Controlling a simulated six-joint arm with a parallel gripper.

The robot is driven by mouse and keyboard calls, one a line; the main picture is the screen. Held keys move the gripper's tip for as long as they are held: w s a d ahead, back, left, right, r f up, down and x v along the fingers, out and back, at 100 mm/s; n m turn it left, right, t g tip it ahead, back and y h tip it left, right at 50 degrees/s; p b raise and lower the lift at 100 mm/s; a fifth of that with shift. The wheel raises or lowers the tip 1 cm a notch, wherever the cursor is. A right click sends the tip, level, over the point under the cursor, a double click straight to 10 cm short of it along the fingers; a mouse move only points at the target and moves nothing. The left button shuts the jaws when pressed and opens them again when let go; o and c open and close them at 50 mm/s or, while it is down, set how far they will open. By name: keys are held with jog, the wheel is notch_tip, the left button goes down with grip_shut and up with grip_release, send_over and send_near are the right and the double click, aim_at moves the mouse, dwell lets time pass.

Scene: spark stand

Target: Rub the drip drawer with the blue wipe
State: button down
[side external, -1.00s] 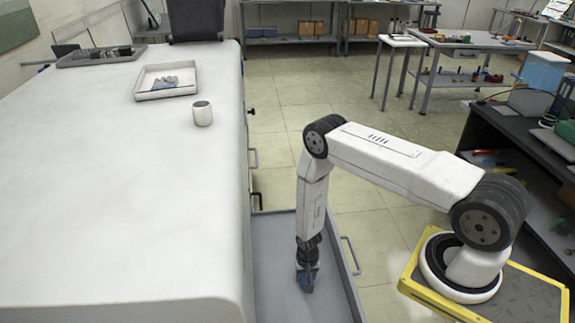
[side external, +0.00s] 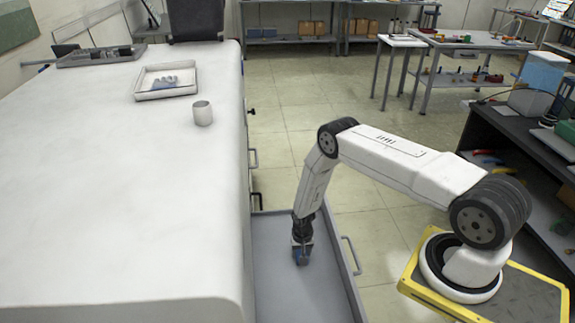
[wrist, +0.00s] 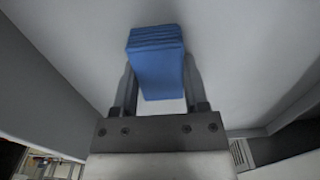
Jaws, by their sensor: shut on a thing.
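The drip drawer (side external: 285,295) is a shallow grey open drawer pulled out from the right side of the white cabinet. Its bare floor also fills much of the wrist view (wrist: 235,60). My gripper (side external: 302,250) points down inside the drawer. It is shut on the blue wipe (wrist: 157,62), a folded pad held between the two fingers in the wrist view. The wipe (side external: 301,258) also shows at the gripper's tip, at or very near the drawer floor; I cannot tell whether it touches.
The white cabinet top (side external: 110,210) holds a cup (side external: 202,113) and a white tray (side external: 140,95) with blue-grey things in it. The drawer's handle (side external: 351,256) sticks out to the right. Open tiled floor lies beyond.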

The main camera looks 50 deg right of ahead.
jog(key=shift+w+d, duration=0.3)
jog(key=shift+d, duration=0.05)
jog(key=shift+w+d, duration=0.2)
jog(key=shift+w+d+r, duration=0.1)
jog(key=shift+w+d, duration=0.55)
jog(key=shift+r, duration=3.95)
